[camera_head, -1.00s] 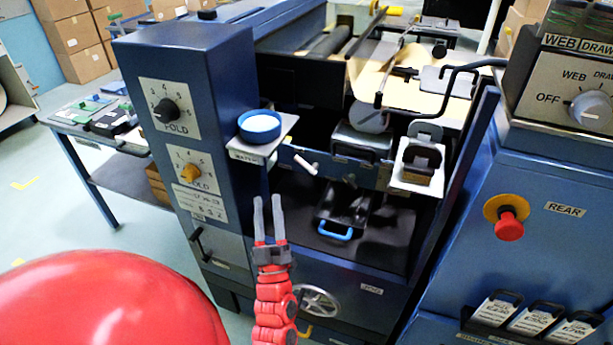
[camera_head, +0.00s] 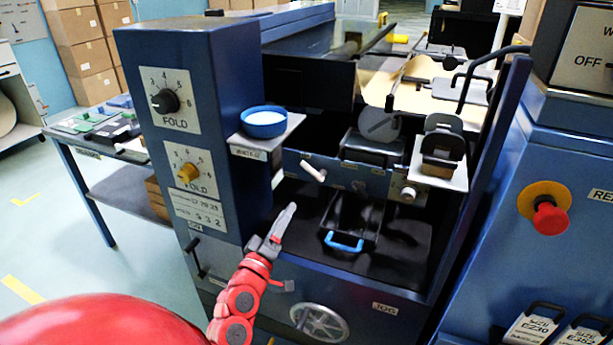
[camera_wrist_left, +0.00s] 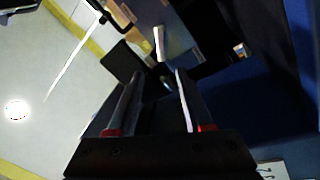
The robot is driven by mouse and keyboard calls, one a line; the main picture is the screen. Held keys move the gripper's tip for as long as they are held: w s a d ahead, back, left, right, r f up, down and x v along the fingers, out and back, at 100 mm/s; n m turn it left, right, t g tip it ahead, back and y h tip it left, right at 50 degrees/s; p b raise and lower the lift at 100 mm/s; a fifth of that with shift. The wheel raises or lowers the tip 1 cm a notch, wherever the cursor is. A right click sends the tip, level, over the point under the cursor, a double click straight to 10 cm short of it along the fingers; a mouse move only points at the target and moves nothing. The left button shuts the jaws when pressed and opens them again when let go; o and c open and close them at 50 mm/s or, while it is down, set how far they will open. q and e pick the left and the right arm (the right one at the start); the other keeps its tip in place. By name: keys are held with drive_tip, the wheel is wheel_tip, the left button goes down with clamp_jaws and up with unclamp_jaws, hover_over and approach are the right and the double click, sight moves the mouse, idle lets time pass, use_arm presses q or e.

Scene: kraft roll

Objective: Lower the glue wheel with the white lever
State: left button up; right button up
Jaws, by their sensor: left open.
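The white lever (camera_head: 313,172) is a short white rod jutting from the blue front rail, tilted up to the left. It also shows near the top of the left wrist view (camera_wrist_left: 159,43). The glue wheel (camera_head: 378,126) is a grey disc above and right of the lever, behind the rail. My left gripper (camera_head: 288,212) is below and left of the lever, apart from it, pointing up and right. Its fingers overlap in the head view. In the left wrist view the fingers (camera_wrist_left: 158,85) stand apart with nothing between them. My right gripper is not in view.
A blue bowl of white stuff (camera_head: 264,122) sits on a small shelf above the lever. A tray with a blue handle (camera_head: 344,243) lies below the rail. The blue dial cabinet (camera_head: 190,75) stands left, and a red stop button (camera_head: 550,219) is at right.

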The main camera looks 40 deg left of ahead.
use_arm(q)
drive_tip(key=p+x, duration=0.1)
drive_tip(key=x, duration=1.3)
drive_tip(key=shift+a, duration=0.1)
drive_tip(key=shift+c, duration=0.3)
clamp_jaws()
idle(0.5)
